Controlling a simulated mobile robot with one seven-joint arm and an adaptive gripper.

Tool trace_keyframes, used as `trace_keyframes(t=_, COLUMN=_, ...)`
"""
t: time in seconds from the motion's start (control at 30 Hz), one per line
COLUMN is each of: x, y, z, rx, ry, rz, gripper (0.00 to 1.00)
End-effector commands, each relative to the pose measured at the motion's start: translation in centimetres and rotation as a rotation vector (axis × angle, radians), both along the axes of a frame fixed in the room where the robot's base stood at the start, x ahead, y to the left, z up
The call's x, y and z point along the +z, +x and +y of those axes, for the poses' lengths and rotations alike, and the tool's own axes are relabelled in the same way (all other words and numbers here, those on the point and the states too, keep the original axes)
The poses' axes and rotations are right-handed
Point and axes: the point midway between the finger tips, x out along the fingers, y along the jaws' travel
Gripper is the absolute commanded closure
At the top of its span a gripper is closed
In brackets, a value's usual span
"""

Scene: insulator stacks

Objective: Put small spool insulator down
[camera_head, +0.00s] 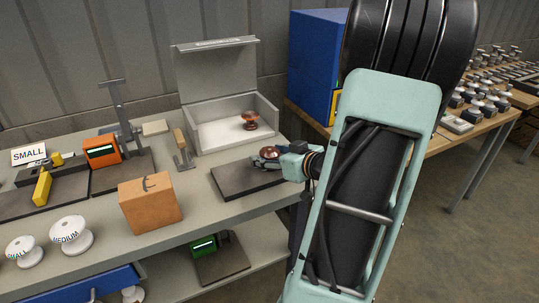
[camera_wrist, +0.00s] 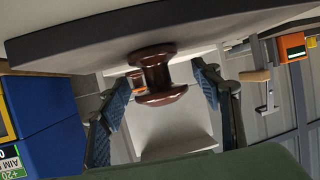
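A reddish-brown spool insulator (camera_head: 269,152) stands on a dark mat (camera_head: 235,184) near the right end of the bench. In the wrist view, which is upside down, the spool (camera_wrist: 155,77) stands on the mat (camera_wrist: 80,42). My gripper (camera_head: 266,162) is low at the mat's right side. Its fingers (camera_wrist: 166,82) straddle the spool. They are open, with a clear gap to the right finger; the left finger is close, and I cannot tell if it touches. A second brown spool (camera_head: 250,121) stands in the open light-grey box (camera_head: 233,139) behind the mat.
An orange box (camera_head: 151,204) stands left of the mat. A small stand with a wooden grip (camera_head: 181,147) is behind it. An orange tester (camera_head: 102,150), a SMALL sign (camera_head: 29,153) and white spools (camera_head: 71,236) are further left. A blue cabinet (camera_head: 312,65) stands behind my arm.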

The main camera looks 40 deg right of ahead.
Motion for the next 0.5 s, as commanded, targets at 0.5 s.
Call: trace_keyframes(t=0.5, x=2.0, y=-3.4, z=0.0, rx=-0.005, ry=-0.002, rz=0.001, gripper=0.41)
